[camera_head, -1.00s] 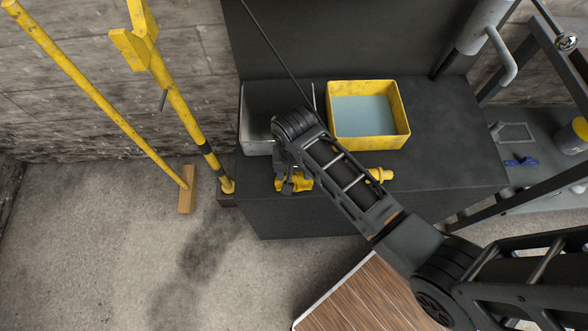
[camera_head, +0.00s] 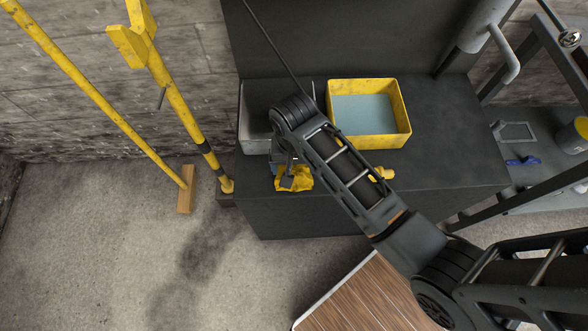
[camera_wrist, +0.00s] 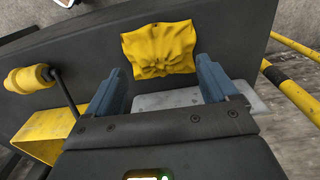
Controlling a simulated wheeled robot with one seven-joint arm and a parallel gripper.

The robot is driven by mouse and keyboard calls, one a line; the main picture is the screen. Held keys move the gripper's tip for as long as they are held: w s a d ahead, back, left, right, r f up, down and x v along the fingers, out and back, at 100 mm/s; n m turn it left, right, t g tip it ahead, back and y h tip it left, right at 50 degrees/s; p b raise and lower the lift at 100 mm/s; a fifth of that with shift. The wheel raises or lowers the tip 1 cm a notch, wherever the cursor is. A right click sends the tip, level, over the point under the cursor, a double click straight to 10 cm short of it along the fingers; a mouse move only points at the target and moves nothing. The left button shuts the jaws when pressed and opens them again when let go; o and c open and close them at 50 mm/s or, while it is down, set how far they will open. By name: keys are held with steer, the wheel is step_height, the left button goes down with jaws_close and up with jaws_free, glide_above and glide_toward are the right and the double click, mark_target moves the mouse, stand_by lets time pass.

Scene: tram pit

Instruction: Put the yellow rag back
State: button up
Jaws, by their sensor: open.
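The yellow rag (camera_head: 294,179) lies crumpled on the dark bench top near its front edge, partly hidden by my wrist in the head view. In the wrist view the rag (camera_wrist: 158,49) lies spread and wrinkled, just beyond my fingertips and between their lines. My gripper (camera_wrist: 164,78) is open, with its two blue fingers apart and nothing between them. In the head view my gripper (camera_head: 287,172) is over the bench beside the rag. I cannot tell whether the fingers touch the rag.
A yellow bin (camera_head: 405,128) with a pale blue inside stands on the bench. A grey metal tray (camera_head: 252,132) is left of it, partly hidden by my arm. A yellow roller-like object (camera_head: 383,173) lies near the front edge. Yellow poles (camera_head: 165,85) lean at the left.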

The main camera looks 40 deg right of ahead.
mark_target(294, 171)
steer(key=shift+w+d+r, duration=0.1)
steer(key=shift+w+r, duration=0.05)
steer(key=shift+r, duration=2.05)
steer(key=s+a+n+t, duration=0.35)
steer(key=s+t, duration=0.35)
steer(key=s, duration=0.7)
steer(key=s+d+r+n+t, duration=0.1)
steer(key=s+r+t, duration=0.3)
steer(key=r, duration=0.7)
steer(key=s+d+r+n+t, duration=0.2)
steer(key=s+r, duration=0.6)
steer(key=r, duration=0.4)
steer(key=shift+s+d+n+t, duration=0.2)
steer(key=shift+s+n+t, duration=0.25)
steer(key=shift+t, duration=0.55)
